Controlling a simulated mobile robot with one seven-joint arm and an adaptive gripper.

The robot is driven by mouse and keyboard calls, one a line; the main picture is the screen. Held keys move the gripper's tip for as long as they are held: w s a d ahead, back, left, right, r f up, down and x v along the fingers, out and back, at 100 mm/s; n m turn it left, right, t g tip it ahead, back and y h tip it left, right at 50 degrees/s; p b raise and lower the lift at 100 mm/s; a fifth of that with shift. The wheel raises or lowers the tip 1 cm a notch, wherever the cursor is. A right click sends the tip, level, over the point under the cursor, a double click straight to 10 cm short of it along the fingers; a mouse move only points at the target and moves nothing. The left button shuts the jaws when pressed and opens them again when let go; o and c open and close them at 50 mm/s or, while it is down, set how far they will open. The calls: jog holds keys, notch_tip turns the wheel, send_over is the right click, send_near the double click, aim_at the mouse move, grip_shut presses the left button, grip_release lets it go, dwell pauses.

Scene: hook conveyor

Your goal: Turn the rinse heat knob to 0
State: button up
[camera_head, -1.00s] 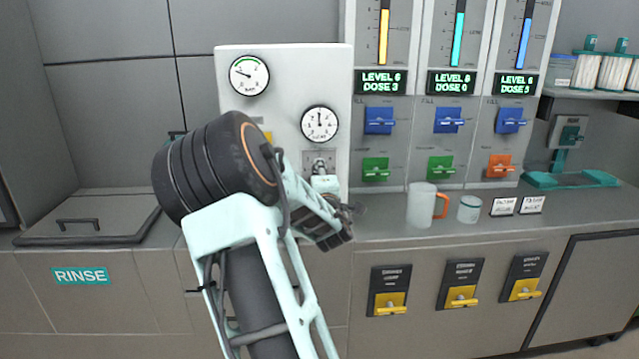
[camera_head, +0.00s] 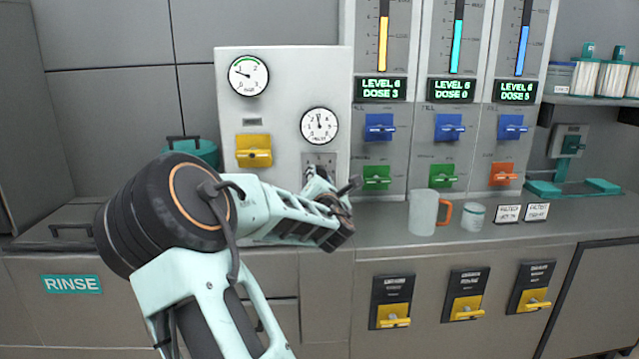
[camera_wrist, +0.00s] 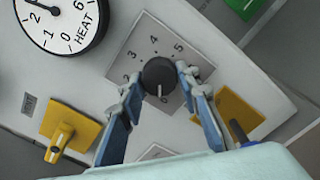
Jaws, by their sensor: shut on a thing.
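The rinse heat knob (camera_wrist: 158,74) is a round black knob with a white mark, on a grey square plate with numbers around it. The HEAT dial (camera_head: 319,126) sits just above.
A yellow handle (camera_head: 253,151) is on the panel, left of the knob; the wrist view shows yellow handles on both sides. Blue, green and orange valves stand to the right. A mug (camera_head: 423,212) and a cup (camera_head: 472,217) stand on the counter.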

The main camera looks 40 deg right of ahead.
jog(key=shift+n+b, duration=0.35)
jog(key=shift+n, duration=0.55)
jog(key=o, duration=1.2)
jog(key=shift+c, duration=0.2)
jog(key=v, duration=1.2)
